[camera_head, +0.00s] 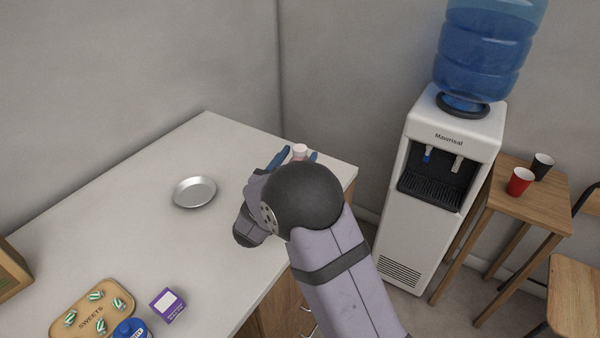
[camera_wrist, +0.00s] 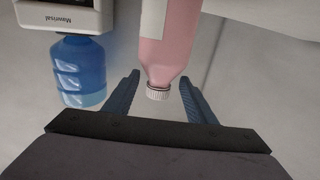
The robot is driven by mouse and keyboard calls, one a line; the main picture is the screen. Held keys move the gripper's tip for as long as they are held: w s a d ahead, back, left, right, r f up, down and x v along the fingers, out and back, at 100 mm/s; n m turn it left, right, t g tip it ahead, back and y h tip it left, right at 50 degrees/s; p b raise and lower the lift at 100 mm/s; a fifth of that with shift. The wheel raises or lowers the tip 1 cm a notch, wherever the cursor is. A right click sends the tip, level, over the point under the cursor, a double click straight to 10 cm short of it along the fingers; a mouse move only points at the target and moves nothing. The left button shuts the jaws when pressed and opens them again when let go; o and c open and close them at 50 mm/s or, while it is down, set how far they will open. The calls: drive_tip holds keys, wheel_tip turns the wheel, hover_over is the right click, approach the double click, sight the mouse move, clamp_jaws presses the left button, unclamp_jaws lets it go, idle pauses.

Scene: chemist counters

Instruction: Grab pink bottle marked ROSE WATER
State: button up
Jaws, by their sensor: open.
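The pink bottle (camera_wrist: 163,58) with a white cap (camera_wrist: 158,93) shows in the wrist view, its cap end between the two blue fingers. A pale label shows on its side, but no words can be read. In the head view only the bottle's top (camera_head: 300,151) shows at the counter's far right corner, the rest hidden behind my arm. My gripper (camera_wrist: 160,92) is open, with a finger on either side of the bottle and gaps visible between them. In the head view my gripper (camera_head: 298,157) is mostly hidden by my wrist.
A metal dish (camera_head: 195,192) lies on the white counter (camera_head: 120,215). A sweets tray (camera_head: 75,312), a purple box (camera_head: 167,305) and a blue-lidded container (camera_head: 130,330) are near the front left. A water cooler (camera_head: 440,190) stands right of the counter, beside a small table (camera_head: 530,205) with two cups.

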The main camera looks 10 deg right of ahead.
sight(304, 148)
drive_tip(key=shift+r+p+x, duration=0.1)
drive_tip(key=shift+p+x, duration=0.35)
drive_tip(key=shift+x, duration=0.55)
drive_tip(key=shift+r+p+x, duration=0.15)
drive_tip(key=shift+p+x, duration=0.25)
drive_tip(key=shift+x, duration=1.4)
drive_tip(key=shift+s+f, duration=0.1)
clamp_jaws()
